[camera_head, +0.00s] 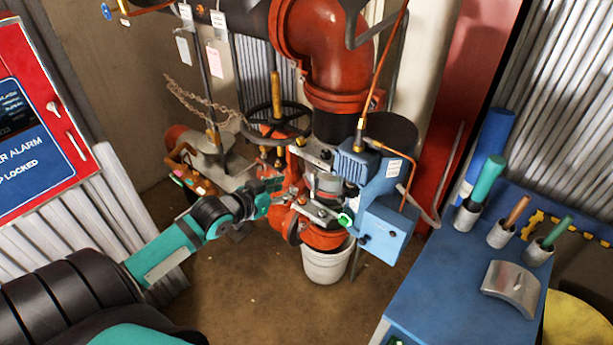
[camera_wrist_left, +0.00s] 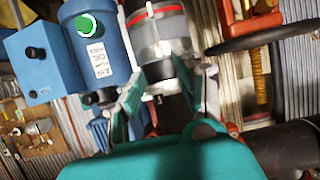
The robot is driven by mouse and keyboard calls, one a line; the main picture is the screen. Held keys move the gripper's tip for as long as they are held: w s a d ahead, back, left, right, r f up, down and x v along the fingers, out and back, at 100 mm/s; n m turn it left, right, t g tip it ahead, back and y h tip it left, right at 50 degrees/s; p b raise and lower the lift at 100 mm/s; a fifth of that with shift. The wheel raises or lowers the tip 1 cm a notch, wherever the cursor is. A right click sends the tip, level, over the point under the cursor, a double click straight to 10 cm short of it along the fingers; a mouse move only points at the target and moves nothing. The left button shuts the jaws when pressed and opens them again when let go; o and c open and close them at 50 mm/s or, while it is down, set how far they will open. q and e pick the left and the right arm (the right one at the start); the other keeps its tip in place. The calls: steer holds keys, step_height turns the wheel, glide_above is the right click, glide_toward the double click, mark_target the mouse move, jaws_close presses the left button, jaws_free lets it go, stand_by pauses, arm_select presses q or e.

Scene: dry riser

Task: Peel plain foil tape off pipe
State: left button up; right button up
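My left gripper (camera_head: 272,190) reaches in from the left, low beside the red pipework. In the left wrist view its two fingers (camera_wrist_left: 165,95) stand apart, with no held thing visible between them. A short silver-grey cylindrical section (camera_head: 328,184) sits in the pipework just right of the gripper. In the left wrist view a silver-grey band (camera_wrist_left: 160,35) with a red line wraps a pipe just beyond the fingers. I cannot tell for sure whether this band is the plain foil tape. My right gripper is not in view.
A blue box unit (camera_head: 385,230) is mounted right of the pipe. A black handwheel (camera_head: 275,133) is above the gripper. A white bucket (camera_head: 327,262) stands below. A blue bench (camera_head: 440,295) with handled tools is at right; a red alarm cabinet (camera_head: 35,125) at left. The floor in front is clear.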

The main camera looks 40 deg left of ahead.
mark_target(312, 178)
arm_select(q)
steer(key=x, duration=1.1)
steer(key=shift+p, duration=0.4)
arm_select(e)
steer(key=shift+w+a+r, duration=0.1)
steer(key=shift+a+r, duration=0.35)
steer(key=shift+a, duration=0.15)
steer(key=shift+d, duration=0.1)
arm_select(q)
jaws_close()
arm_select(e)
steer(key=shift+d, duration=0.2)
arm_select(q)
steer(key=shift+s+p, duration=0.15)
steer(key=shift+p, duration=0.15)
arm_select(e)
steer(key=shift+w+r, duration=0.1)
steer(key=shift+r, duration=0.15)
